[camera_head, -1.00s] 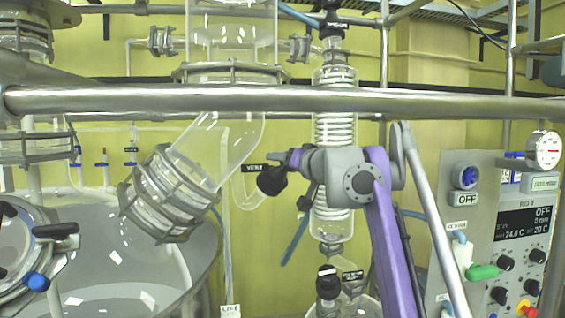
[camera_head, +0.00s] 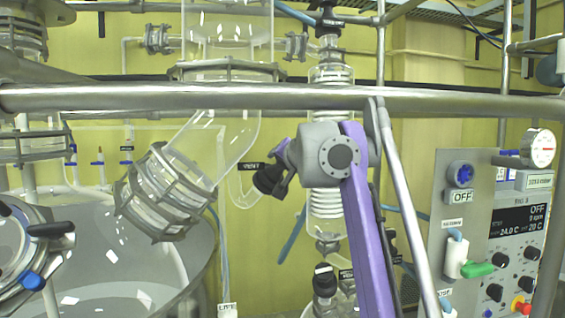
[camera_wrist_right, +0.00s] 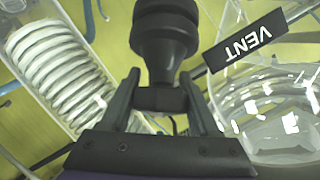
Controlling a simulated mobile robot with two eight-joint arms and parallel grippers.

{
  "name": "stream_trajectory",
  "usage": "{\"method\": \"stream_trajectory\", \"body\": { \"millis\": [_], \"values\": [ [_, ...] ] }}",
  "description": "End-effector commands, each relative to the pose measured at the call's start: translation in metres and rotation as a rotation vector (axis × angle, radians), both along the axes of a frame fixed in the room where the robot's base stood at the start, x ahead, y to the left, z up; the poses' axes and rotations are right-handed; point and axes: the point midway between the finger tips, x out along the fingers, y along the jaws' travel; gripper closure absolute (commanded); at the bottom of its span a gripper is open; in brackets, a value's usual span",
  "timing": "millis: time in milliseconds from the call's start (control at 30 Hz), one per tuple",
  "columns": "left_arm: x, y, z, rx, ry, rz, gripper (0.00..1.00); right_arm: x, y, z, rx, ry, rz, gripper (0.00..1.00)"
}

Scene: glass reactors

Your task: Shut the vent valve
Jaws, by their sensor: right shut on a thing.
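The vent valve shows as a black knob (camera_head: 267,180) just below its dark VENT label (camera_head: 250,167), in front of the yellow wall. In the right wrist view the black knob (camera_wrist_right: 165,38) fills the top middle, with the VENT label (camera_wrist_right: 247,45) to its right. My right gripper (camera_head: 281,173) reaches it from the right. In the wrist view my right gripper (camera_wrist_right: 163,92) has its two fingers on either side of the knob's narrower black lower part, shut on it. The grip is partly hidden in the head view by my wrist. My left gripper is not in view.
A steel rail (camera_head: 200,98) crosses above my right wrist. A glass coil condenser (camera_head: 327,205) stands close behind it. A clamped glass elbow (camera_head: 165,190) is to the left. A control panel (camera_head: 515,225) with knobs and a gauge is at the right.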

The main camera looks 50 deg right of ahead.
Motion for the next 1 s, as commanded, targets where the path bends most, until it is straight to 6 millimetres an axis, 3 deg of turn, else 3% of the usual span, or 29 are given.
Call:
{"method": "stream_trajectory", "body": {
  "millis": [333, 367, 500, 833, 1000],
  "values": [
    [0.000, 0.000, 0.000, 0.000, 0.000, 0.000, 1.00, 0.000, 0.000, 0.000, 0.002, 0.000, 0.000, 0.94],
    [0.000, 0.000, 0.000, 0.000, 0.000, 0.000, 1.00, 0.000, 0.000, 0.000, 0.002, 0.000, 0.000, 0.35],
    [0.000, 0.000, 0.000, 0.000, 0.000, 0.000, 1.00, 0.000, 0.000, 0.000, 0.002, 0.000, 0.000, 0.10],
    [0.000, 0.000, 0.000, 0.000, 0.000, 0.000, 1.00, -0.001, 0.001, 0.000, 0.002, 0.000, -0.001, 0.08],
    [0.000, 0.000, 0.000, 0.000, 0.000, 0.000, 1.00, -0.016, 0.010, 0.005, 0.003, 0.000, -0.001, 0.08]
  ]
}}
